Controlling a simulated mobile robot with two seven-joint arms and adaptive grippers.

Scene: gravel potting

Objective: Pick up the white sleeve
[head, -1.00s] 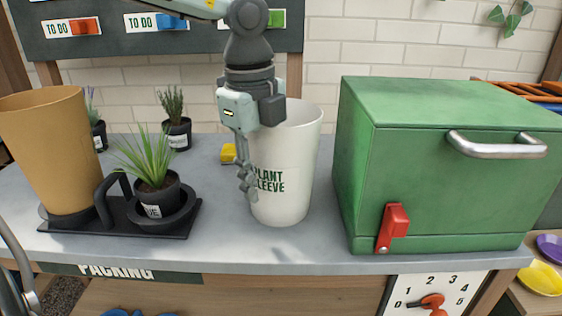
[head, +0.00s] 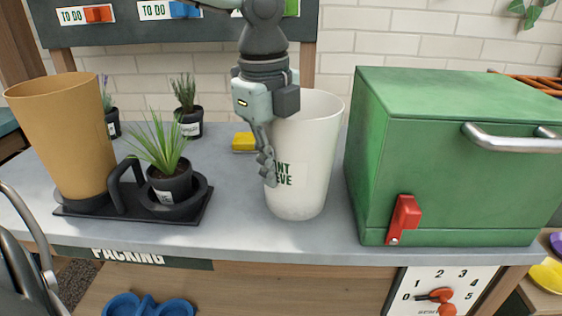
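The white sleeve (head: 318,170) is a tall, tapered cup standing upright on the grey bench, left of the green box. Its dark green lettering is partly covered by a finger of my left gripper (head: 267,158). That gripper points down at the sleeve's left side, below the rim. One jointed finger shows in front of the sleeve's wall; the other finger is not clearly seen, so I cannot tell whether the grip is closed. My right gripper is out of view.
A green box (head: 440,160) with a red latch stands close on the right. On the left, a black tray (head: 128,215) holds a tan sleeve (head: 65,140) and a potted grassy plant (head: 170,180). A yellow block (head: 243,142) lies behind the gripper.

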